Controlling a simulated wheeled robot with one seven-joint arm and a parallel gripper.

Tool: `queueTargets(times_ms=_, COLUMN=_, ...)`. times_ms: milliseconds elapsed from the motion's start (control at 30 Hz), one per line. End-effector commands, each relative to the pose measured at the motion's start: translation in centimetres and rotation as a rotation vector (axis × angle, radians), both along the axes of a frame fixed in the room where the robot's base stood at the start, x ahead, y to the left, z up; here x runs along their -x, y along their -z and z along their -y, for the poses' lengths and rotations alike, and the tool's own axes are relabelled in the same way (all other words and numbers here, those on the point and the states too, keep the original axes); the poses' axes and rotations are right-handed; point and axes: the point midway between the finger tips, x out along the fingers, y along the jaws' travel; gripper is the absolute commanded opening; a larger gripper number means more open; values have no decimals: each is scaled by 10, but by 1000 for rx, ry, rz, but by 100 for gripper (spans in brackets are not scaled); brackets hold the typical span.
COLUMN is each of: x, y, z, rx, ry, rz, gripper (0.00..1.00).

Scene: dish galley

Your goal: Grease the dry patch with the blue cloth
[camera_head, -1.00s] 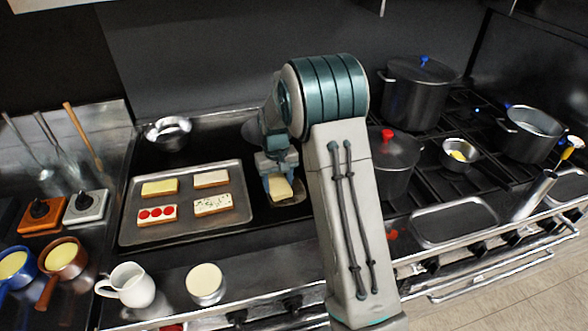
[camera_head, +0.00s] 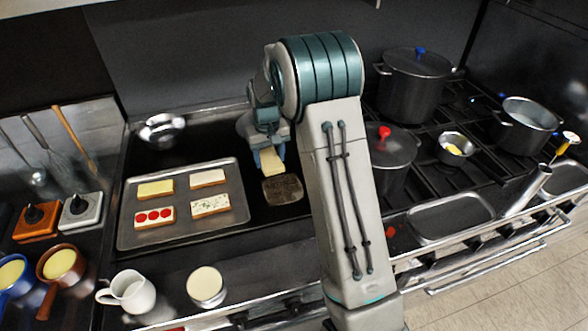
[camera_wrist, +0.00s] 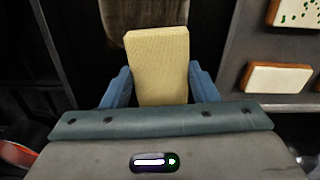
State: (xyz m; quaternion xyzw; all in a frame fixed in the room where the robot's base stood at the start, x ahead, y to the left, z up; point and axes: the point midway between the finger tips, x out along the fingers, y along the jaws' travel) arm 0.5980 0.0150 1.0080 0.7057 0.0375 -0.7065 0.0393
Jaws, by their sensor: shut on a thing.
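My gripper (camera_head: 270,158) is shut on a pale yellow, fine-textured cloth or pad (camera_head: 272,164). In the wrist view the same yellow pad (camera_wrist: 158,65) stands between my blue fingertips (camera_wrist: 160,88). A brownish, worn-looking patch (camera_head: 283,190) lies on the dark griddle, just in front of the pad in the head view. Part of this patch (camera_wrist: 140,18) shows at the top of the wrist view, beyond the pad. The pad appears clear of most of the patch; I cannot tell whether it touches the surface. I see no blue cloth.
A metal tray (camera_head: 182,238) with several topped bread slices lies left of the patch. A small steel bowl (camera_head: 162,130) stands behind it. A white pitcher (camera_head: 130,291) and a cream-filled cup (camera_head: 205,284) stand in front. A red-knobbed pot (camera_head: 392,150) is right of my arm.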

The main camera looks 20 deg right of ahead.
Motion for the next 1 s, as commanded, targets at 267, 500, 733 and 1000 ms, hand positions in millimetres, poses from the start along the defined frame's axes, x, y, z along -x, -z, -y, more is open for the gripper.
queueTargets(times_ms=267, x=0, y=-26, z=2, rx=0, ry=4, rz=0, gripper=36)
queueTargets(times_ms=500, x=0, y=-28, z=2, rx=0, ry=4, rz=0, gripper=36)
queueTargets(times_ms=733, x=0, y=-27, z=2, rx=0, ry=4, rz=0, gripper=36)
queueTargets(times_ms=1000, x=0, y=-27, z=2, rx=0, ry=4, rz=0, gripper=36)
